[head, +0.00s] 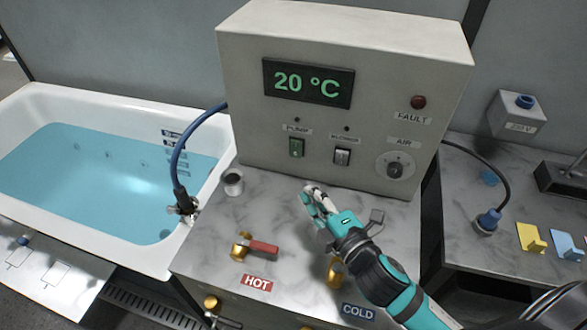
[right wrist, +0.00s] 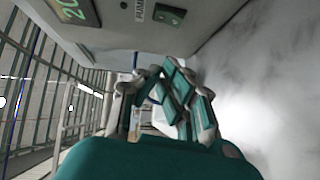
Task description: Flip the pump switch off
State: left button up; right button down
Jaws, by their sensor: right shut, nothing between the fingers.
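The pump switch (head: 296,148) is a green rocker under the PUMP label on the front of the beige control box (head: 352,45). It also shows near the top of the right wrist view (right wrist: 168,14). I cannot tell which side of it is pressed in. My right gripper (head: 312,194) is shut and empty, over the marble counter in front of the box, below the switch and apart from it. Its fingers meet in the middle of the right wrist view (right wrist: 163,84). My left gripper is not in view.
A grey blower switch (head: 342,157) sits right of the pump switch, then the AIR dial (head: 395,165). A blue hose (head: 185,145) and small metal cup (head: 232,182) are left. A red-handled hot valve (head: 255,248) stands in front. A water-filled bathtub (head: 205,195) is far left.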

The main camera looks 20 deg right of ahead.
jog(key=f, duration=0.1)
jog(key=p, duration=0.3)
send_near(296, 149)
jog(key=w+a, duration=0.4)
jog(key=a, duration=0.1)
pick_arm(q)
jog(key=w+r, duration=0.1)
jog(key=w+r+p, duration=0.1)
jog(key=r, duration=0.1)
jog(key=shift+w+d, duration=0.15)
pick_arm(e)
jog(key=shift+w+d+f, duration=0.9)
jog(key=shift+w, duration=0.2)
